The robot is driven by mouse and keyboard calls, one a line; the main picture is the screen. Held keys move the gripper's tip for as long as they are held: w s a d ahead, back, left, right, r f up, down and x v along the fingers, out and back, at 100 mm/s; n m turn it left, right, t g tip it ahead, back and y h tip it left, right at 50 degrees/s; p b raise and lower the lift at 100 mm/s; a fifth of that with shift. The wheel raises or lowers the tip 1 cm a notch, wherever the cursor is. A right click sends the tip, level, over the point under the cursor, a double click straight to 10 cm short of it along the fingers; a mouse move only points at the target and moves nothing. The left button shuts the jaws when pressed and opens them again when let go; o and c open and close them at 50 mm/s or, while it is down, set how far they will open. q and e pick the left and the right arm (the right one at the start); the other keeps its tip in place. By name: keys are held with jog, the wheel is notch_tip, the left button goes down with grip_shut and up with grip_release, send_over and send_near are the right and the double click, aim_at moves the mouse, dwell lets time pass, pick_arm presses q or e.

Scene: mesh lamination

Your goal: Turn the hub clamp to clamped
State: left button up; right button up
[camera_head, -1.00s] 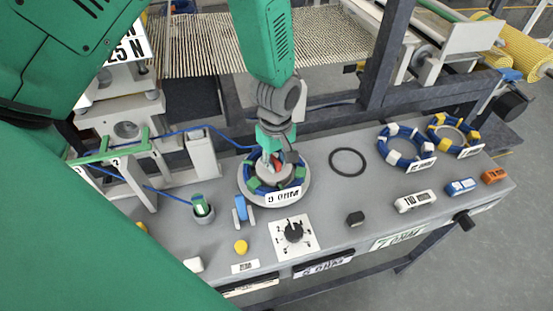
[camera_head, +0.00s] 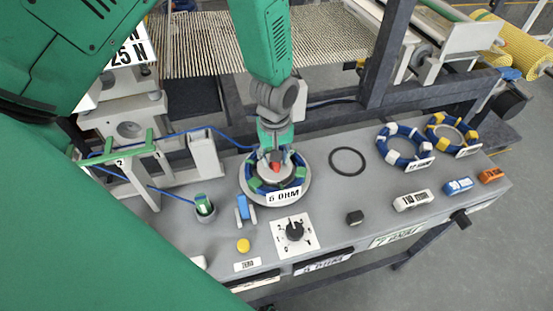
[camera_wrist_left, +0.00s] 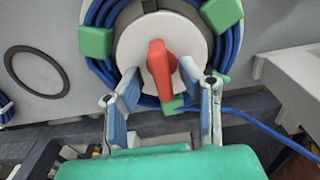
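The hub clamp's red lever (camera_wrist_left: 160,68) sits on a round pale hub (camera_wrist_left: 135,42) in the left wrist view. It points roughly toward my gripper, slightly tilted. A blue coil ring with green blocks (camera_wrist_left: 95,42) surrounds the hub. In the head view the red lever (camera_head: 276,156) is small and partly hidden by my left gripper (camera_head: 275,148). My left gripper (camera_wrist_left: 160,78) is open in the wrist view, with one finger on each side of the lever's lower end. Whether either finger touches it I cannot tell. My right gripper is not in view.
The grey bench carries a black ring (camera_head: 347,161), two blue coil rings (camera_head: 404,164), a dial plate (camera_head: 295,234), a yellow button (camera_head: 243,246) and a blue clip (camera_head: 243,210). A blue wire (camera_head: 180,134) runs leftward from the coil. A woven mesh (camera_head: 200,50) lies behind.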

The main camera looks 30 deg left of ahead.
pick_arm(q)
jog(key=shift+f, duration=0.15)
notch_tip(320, 180, up, 11)
jog(key=shift+a+r, duration=0.15)
jog(key=shift+r, duration=0.3)
dwell(0.6)
